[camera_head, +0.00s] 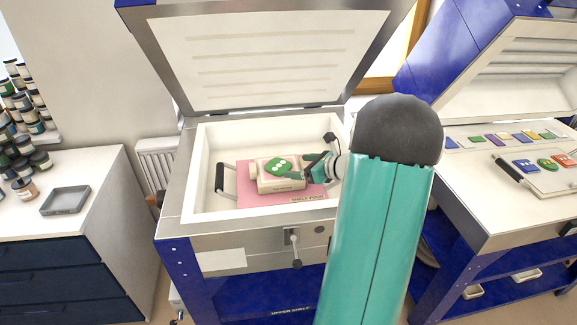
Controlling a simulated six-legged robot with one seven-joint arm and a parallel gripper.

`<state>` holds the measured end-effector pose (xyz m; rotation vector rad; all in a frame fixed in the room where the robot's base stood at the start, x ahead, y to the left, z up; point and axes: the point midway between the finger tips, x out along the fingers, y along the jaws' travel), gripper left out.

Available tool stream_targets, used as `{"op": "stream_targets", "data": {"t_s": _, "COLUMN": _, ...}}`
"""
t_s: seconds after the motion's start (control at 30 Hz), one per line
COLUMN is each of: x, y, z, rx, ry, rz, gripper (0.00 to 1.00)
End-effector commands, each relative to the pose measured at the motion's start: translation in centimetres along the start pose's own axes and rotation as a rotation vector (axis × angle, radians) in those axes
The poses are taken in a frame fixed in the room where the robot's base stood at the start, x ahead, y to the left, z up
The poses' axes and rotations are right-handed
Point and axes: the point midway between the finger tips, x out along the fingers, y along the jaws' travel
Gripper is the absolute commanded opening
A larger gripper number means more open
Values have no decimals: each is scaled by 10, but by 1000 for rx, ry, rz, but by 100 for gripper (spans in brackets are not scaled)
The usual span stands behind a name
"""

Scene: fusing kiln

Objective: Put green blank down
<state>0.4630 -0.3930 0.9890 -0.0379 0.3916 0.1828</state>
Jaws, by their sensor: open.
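The green blank (275,166) shows several pale dots and rests on a cream block (285,185) inside the open kiln (205,150). The block stands on a pink shelf (247,200) labelled at its front edge. My gripper (299,168) is open beside the right end of the green blank, with its fingers over the block. Whether a finger still touches the blank is too small to tell. My teal arm hides the right part of the kiln.
The raised kiln lid (265,55) stands behind the chamber. A second open kiln and a bench (470,170) with coloured pieces are at right. A grey tray (66,200) and jars sit on the left cabinet.

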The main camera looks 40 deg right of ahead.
Motion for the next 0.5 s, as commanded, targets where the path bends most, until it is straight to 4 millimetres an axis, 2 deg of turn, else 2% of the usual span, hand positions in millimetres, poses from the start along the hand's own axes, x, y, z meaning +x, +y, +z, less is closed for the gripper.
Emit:
{"op": "stream_targets", "data": {"t_s": 0.03, "x": -12, "y": -1, "z": 0, "rx": 0, "ry": 0, "rz": -4, "gripper": 82}}
{"op": "stream_targets", "data": {"t_s": 0.2, "x": -37, "y": 0, "z": 0, "rx": 0, "ry": -1, "rz": -2, "gripper": 82}}
{"op": "stream_targets", "data": {"t_s": 0.33, "x": -46, "y": 0, "z": 0, "rx": 1, "ry": 1, "rz": -1, "gripper": 82}}
{"op": "stream_targets", "data": {"t_s": 0.5, "x": -46, "y": 3, "z": 1, "rx": -8, "ry": 3, "rz": 6, "gripper": 82}}
